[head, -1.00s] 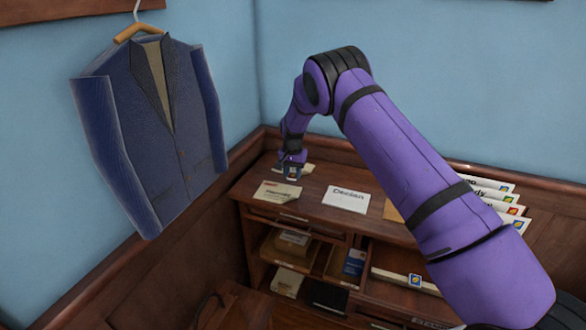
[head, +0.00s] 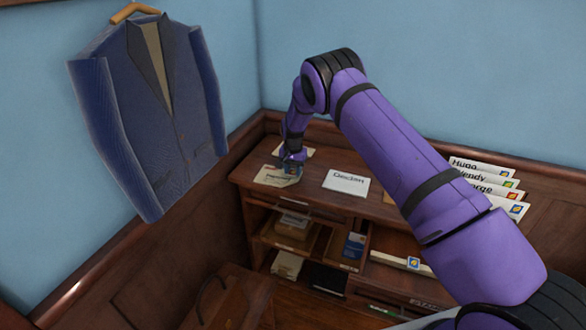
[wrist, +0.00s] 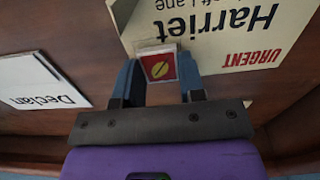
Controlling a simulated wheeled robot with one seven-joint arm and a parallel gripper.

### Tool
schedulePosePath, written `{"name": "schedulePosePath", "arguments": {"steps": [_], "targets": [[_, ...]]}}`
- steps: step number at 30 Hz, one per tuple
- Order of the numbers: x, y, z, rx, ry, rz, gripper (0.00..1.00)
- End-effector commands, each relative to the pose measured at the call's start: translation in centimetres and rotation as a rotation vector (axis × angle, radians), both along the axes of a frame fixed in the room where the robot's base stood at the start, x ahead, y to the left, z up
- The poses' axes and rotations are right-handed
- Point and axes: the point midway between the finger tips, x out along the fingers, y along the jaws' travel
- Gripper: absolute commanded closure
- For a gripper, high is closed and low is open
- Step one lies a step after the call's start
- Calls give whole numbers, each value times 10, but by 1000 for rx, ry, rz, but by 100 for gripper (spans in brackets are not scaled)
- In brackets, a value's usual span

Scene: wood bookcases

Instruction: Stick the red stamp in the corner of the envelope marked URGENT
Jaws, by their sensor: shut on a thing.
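The cream envelope marked URGENT (wrist: 222,28) reads "Harriet" and lies flat on the wooden desktop; it also shows in the head view (head: 270,176). In the wrist view the stamp overlaps the envelope's edge near one corner, at the end away from the red URGENT mark. I cannot tell whether the stamp touches the paper. In the head view my gripper (head: 291,162) is low over the envelope's far right part, and the stamp is hard to make out.
A white envelope reading "Declan" (head: 346,181) lies to the right on the desktop (head: 313,199). Several named envelopes (head: 492,185) stand at the far right. Shelves with boxes (head: 291,229) are below. A blue jacket (head: 165,115) hangs at left, near the walls.

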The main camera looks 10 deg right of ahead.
Motion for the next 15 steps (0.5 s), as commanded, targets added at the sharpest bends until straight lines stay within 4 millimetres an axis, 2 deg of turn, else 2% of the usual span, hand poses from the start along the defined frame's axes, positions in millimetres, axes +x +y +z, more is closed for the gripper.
{"name": "schedulePosePath", "arguments": {"steps": [11,12,15], "targets": [[0,0,0,0,0,0,85],[0,0,0,0,0,0,56],[0,0,0,0,0,0,34]]}}
